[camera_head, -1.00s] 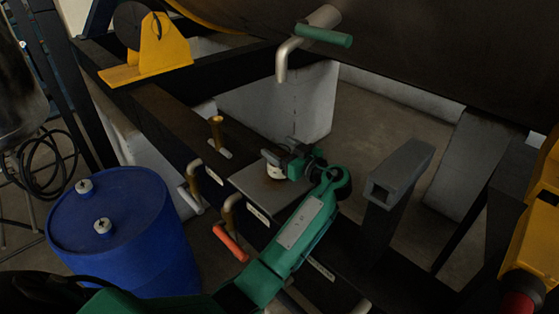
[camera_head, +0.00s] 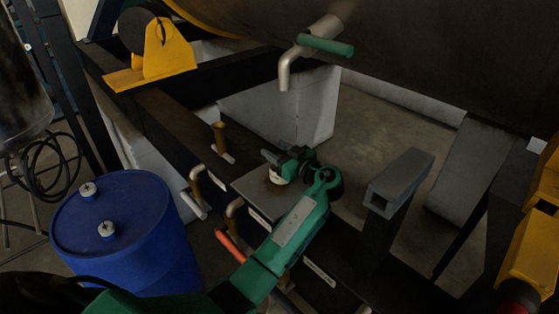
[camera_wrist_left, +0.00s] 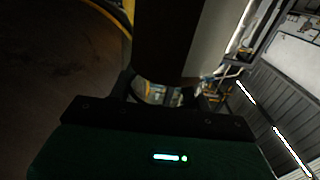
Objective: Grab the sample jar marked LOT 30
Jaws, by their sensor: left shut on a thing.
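A small pale jar (camera_head: 278,177) with a reddish-brown mark shows under the jaws of my left gripper (camera_head: 282,163) in the head view. The left gripper is shut on it, above or at the far end of a grey plate (camera_head: 254,186). The jar looks tilted, and the gripper hides much of it. I cannot read any lot marking, and I cannot tell whether the jar touches the plate. In the left wrist view a dark, rounded form fills the upper middle. My right gripper is not in view.
A metal spout with a green handle (camera_head: 326,45) hangs above and behind the gripper. Small pipes and a red-handled valve (camera_head: 231,246) line the plate's near side. A grey square post (camera_head: 394,190) stands to the right. A blue drum (camera_head: 125,235) stands at left.

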